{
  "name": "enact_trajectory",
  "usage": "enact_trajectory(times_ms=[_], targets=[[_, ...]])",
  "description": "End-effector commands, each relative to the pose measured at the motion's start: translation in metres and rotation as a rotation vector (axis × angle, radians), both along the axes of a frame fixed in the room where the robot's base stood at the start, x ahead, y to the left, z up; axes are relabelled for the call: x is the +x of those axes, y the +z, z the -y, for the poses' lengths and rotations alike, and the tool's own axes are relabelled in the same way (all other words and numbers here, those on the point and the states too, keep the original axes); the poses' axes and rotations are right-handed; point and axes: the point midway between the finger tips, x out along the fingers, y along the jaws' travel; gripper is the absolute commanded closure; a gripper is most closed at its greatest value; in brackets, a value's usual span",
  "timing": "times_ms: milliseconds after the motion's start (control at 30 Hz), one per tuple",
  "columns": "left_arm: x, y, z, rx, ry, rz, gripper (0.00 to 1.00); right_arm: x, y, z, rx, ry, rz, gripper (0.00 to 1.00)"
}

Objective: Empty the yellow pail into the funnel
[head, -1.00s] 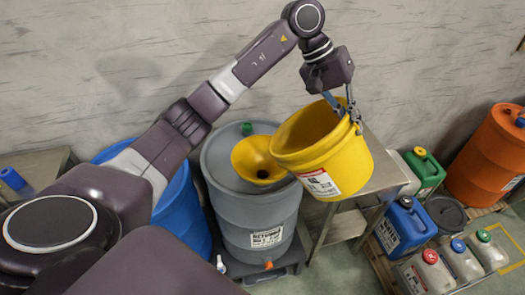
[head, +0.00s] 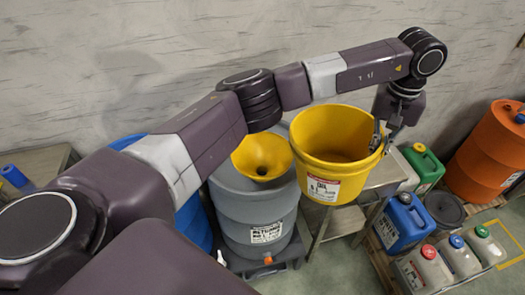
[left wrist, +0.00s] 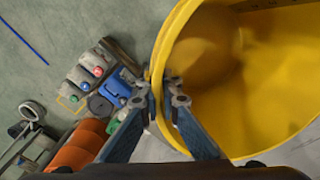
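The yellow pail (head: 322,168) hangs in the air right of the funnel, nearly upright with its open mouth towards me. Its inside looks yellow, and I cannot tell whether anything is left in it. My left gripper (head: 382,137) is shut on the pail's right rim; in the left wrist view its blue-grey fingers (left wrist: 170,92) pinch the pail wall (left wrist: 156,75). The yellow funnel (head: 262,158) sits on top of the grey drum (head: 228,187), left of the pail and apart from it. My right gripper is in neither view.
A metal table (head: 385,172) stands behind and below the pail. Blue (head: 402,222) and green (head: 424,165) canisters, several grey jugs (head: 430,268) and an orange drum (head: 487,155) stand at right. A blue drum (head: 192,222) stands left of the grey drum.

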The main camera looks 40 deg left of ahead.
Motion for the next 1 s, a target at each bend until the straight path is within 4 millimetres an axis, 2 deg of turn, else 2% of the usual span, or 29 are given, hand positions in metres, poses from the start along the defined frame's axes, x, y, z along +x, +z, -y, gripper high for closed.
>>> enact_trajectory(times_ms=[33,467,833,1000], targets=[[0.001,0.006,0.003,0.026,-0.001,-0.002,1.0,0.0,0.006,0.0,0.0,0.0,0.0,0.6],[0.002,0.01,0.008,0.113,0.0,-0.021,1.0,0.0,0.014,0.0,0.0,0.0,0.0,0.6],[0.002,0.051,0.008,0.115,0.0,-0.021,1.0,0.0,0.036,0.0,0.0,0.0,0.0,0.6],[0.002,0.057,0.008,0.115,0.0,-0.023,1.0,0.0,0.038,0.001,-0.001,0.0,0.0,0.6]])
